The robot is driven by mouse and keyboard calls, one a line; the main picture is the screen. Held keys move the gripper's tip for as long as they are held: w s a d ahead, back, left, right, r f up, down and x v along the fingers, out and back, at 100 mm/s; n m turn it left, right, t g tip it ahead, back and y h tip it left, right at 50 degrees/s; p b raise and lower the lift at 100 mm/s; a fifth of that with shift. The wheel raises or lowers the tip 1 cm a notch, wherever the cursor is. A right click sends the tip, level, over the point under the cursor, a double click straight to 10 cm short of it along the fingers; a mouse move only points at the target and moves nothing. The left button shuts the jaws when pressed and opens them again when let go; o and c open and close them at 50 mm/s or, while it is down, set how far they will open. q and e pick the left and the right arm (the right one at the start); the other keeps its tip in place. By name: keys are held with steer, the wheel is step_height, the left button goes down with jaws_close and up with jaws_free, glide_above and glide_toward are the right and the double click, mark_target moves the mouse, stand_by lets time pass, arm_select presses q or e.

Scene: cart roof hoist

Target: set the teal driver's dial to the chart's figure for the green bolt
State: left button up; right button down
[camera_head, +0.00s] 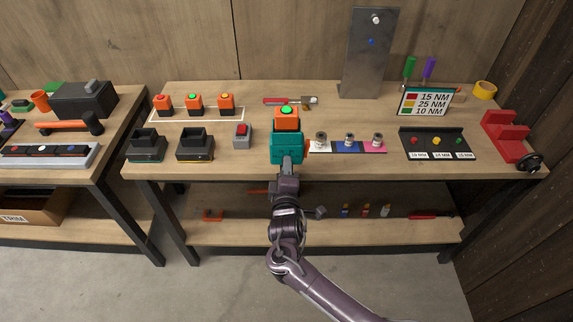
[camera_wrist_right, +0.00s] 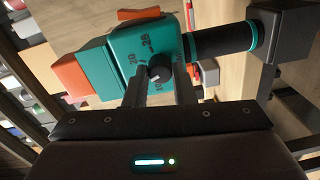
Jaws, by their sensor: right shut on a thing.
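The teal driver (camera_head: 287,150) stands at the front middle of the bench, an orange block with a green light on top. In the right wrist view the teal driver (camera_wrist_right: 120,45) shows its face with a dark dial (camera_wrist_right: 159,73) and printed figures around it, partly hidden and hard to read. My right gripper (camera_head: 287,163) is at the driver's front; in the wrist view its fingers (camera_wrist_right: 160,80) are shut on the dial. The chart (camera_head: 424,103) reads 15 NM by red, 25 NM by yellow and 10 NM by green. The green bolt (camera_head: 459,141) sits in a dark tray. My left gripper is not in view.
The dark tray (camera_head: 437,155) also holds red and yellow bolts, with small labels in front. Sockets on coloured squares (camera_head: 349,147) stand just right of the driver. Two dark holders (camera_head: 195,145) and a red-button box (camera_head: 242,135) are at its left. A red stand (camera_head: 505,137) is far right.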

steer(key=n+p, duration=0.3)
steer(key=n, duration=0.7)
steer(key=shift+a+n+h+p, duration=0.1)
steer(key=shift+n+h+p, duration=0.2)
steer(key=shift+p, duration=0.1)
stand_by(0.3)
steer(key=c, duration=1.2)
jaws_free()
steer(key=s, duration=0.7)
steer(key=shift+s+b, duration=0.3)
steer(key=shift+s, duration=0.1)
steer(key=shift+a+f, duration=0.1)
